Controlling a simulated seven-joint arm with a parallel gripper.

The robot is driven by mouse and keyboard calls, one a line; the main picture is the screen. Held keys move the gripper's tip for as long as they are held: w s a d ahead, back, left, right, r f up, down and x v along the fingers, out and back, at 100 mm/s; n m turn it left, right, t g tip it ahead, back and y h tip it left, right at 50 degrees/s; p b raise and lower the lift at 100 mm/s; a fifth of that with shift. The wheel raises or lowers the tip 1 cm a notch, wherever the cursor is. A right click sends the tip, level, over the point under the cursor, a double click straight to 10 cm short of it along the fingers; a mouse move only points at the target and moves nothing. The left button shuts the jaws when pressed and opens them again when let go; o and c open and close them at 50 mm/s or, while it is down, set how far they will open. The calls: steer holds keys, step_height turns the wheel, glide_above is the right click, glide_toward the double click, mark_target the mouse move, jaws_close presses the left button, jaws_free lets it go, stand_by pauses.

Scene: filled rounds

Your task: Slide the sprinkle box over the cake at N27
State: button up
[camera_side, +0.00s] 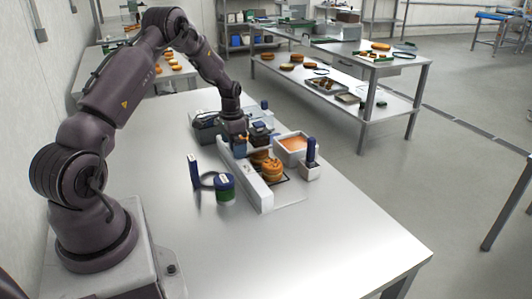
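Orange-brown round cakes stand beside a long white rail (250,184); the nearest cake (272,170) shows most clearly, and another (258,157) is partly hidden behind it. No N27 mark is legible. A white open-topped box (293,149) with an orange fill stands just right of the cakes; I cannot tell if it is the sprinkle box. A small dark box (259,134) sits behind the cakes, close to my gripper. My gripper (239,150) points down at the rail's far end. Its fingers are too small and dark to tell whether they are open or hold anything.
A green and blue jar (225,188), a dark ring (208,181) and an upright blue item (195,172) stand left of the rail. A white block with a blue handle (310,160) stands at the right. The table's front (330,240) is clear.

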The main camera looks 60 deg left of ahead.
stand_by(0.4)
steer(key=shift+r, duration=3.55)
steer(key=shift+n, duration=0.3)
steer(key=shift+s+d+f+n, duration=0.5)
steer(key=shift+s+d+f, duration=0.15)
steer(key=shift+s, duration=0.05)
steer(key=s+d+r+t, duration=0.2)
steer(key=s+d+r, duration=0.3)
steer(key=d, duration=0.5)
steer(key=s+d+r+m+t, duration=0.1)
steer(key=s+d+r, duration=0.4)
steer(key=d+r, duration=0.4)
steer(key=s+d+r+t, duration=0.2)
steer(key=s+d+r, duration=0.3)
steer(key=d+r, duration=0.3)
steer(key=d, duration=0.4)
steer(key=shift+m+t, duration=0.3)
